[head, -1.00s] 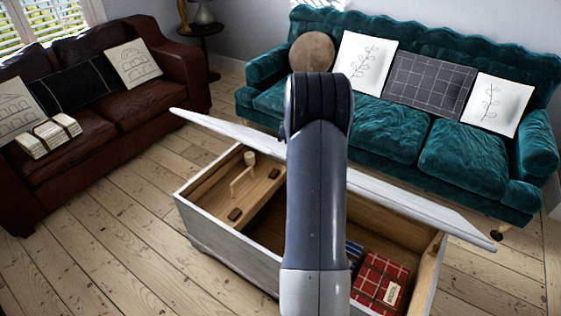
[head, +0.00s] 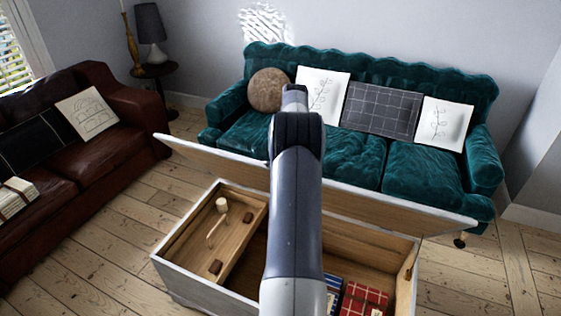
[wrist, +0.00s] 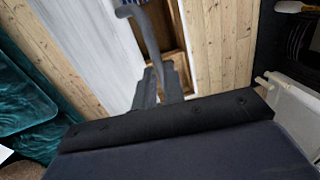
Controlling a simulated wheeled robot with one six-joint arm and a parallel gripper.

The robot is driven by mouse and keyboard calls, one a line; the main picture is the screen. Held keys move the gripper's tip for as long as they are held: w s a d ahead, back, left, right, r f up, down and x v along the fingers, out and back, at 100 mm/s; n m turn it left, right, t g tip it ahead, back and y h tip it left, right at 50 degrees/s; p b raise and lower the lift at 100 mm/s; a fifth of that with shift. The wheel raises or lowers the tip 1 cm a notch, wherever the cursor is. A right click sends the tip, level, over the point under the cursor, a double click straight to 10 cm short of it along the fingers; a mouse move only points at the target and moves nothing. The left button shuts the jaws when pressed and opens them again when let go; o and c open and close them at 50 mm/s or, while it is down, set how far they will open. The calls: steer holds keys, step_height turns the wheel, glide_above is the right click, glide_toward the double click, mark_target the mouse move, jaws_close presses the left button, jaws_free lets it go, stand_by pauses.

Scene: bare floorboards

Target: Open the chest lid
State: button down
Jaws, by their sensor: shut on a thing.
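The chest (head: 200,291) is a pale box with a wooden inside, standing in front of the teal sofa. Its lid (head: 405,215) is raised and tilted up along the far side, with a strip of its wooden underside showing. In the wrist view the pale lid (wrist: 85,45) lies left of the open chest. My gripper (wrist: 158,82) is shut on a curved grey bar (wrist: 140,30), which looks like the lid's handle. My own arm hides the gripper and the middle of the lid in the head view.
The chest holds a wooden tray part (head: 235,239) at left and a red checked box (head: 362,299) at right. The teal sofa (head: 355,163) stands close behind the lid. A brown leather sofa (head: 115,157) is at left. Bare floorboards (head: 100,262) are free around the chest.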

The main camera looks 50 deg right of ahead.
steer(key=shift+s+d+f, duration=0.1)
steer(key=shift+d+f, duration=0.35)
steer(key=shift+f, duration=0.15)
steer(key=c, duration=1.9)
jaws_free()
steer(key=shift+c, duration=0.2)
steer(key=o, duration=0.3)
steer(key=shift+d+f, duration=0.25)
steer(key=shift+d, duration=0.1)
steer(key=shift+o, duration=0.7)
steer(key=shift+w, duration=0.2)
steer(key=shift+r, duration=0.15)
steer(key=shift+w+a+r, duration=0.1)
steer(key=shift+w+r, duration=0.05)
steer(key=p+v, duration=0.1)
steer(key=v, duration=0.9)
steer(key=shift+r, duration=0.25)
steer(key=shift+c, duration=0.4)
